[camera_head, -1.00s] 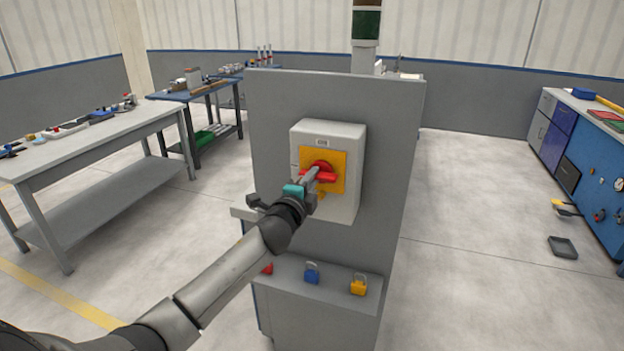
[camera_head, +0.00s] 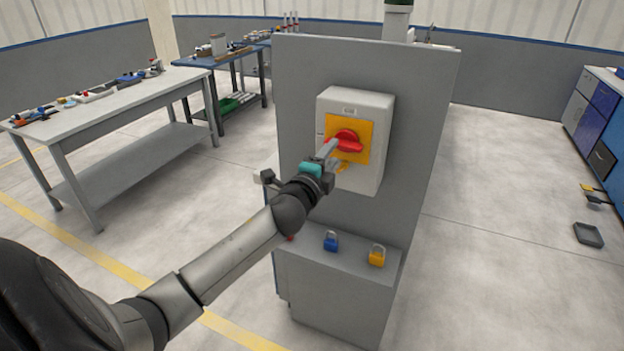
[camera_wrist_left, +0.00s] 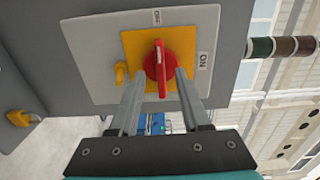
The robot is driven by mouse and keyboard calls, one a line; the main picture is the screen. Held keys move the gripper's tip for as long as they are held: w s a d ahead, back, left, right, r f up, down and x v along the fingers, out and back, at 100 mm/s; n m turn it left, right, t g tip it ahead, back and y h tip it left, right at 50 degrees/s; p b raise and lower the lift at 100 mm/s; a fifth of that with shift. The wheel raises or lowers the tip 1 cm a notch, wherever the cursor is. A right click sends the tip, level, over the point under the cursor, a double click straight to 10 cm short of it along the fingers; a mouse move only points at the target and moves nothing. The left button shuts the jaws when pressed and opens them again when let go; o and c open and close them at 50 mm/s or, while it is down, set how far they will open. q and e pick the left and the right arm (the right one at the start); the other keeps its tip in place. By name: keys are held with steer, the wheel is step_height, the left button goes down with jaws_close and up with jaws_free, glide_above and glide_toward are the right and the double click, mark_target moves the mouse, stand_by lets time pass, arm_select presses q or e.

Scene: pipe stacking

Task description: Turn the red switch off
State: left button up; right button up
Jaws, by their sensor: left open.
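The red switch (camera_head: 348,141) is a rotary handle on a yellow plate (camera_head: 364,128) on a light grey box (camera_head: 370,180). In the left wrist view, the red switch (camera_wrist_left: 160,68) has its bar upright in the picture, in line with a small label at the top that seems to read OFF. The ON label (camera_wrist_left: 203,60) is to its right. My left gripper (camera_head: 328,151) is open at the switch; in the wrist view its fingers (camera_wrist_left: 159,76) lie either side of the bar's lower part, with gaps. Contact is not visible. My right gripper is not in view.
The box hangs on a tall grey panel (camera_head: 425,130). A blue padlock (camera_head: 331,241) and a yellow padlock (camera_head: 377,255) stand on the ledge below. A workbench (camera_head: 110,105) is at left. A dark tray (camera_head: 588,235) lies on the floor at right, where much floor is free.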

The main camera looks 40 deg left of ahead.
arm_select(q)
steer(key=v, duration=1.1)
steer(key=shift+s+d, duration=0.1)
step_height(320, 180, down, 21)
steer(key=s+a+n+g+b, duration=0.2)
steer(key=n+g+b, duration=0.1)
steer(key=g+b, duration=0.1)
steer(key=s+d+f+n+g+b, duration=0.1)
steer(key=s+f+g, duration=0.15)
steer(key=f, duration=0.55)
steer(key=s+d+f+n+g+h+b, duration=0.15)
steer(key=s+f, duration=0.25)
steer(key=f, duration=0.4)
steer(key=s+d+f+n+g+b, duration=0.1)
steer(key=s+f+n, duration=0.15)
steer(key=f, duration=0.45)
steer(key=s+d+f+n+g+h+b, duration=0.1)
steer(key=s+d+f+n+g+b, duration=0.1)
steer(key=s+d+f, duration=0.4)
steer(key=s+d+f+n+g+h+b, duration=0.1)
steer(key=s+d+f+g, duration=0.4)
steer(key=s+f, duration=1.2)
steer(key=s+d+n+b, duration=0.1)
steer(key=s+d, duration=0.1)
steer(key=s, duration=0.4)
steer(key=shift+s+d+n+g+b, duration=0.2)
steer(key=shift+n+g+b, duration=0.1)
steer(key=shift+n+b, duration=0.1)
steer(key=shift+h, duration=0.25)
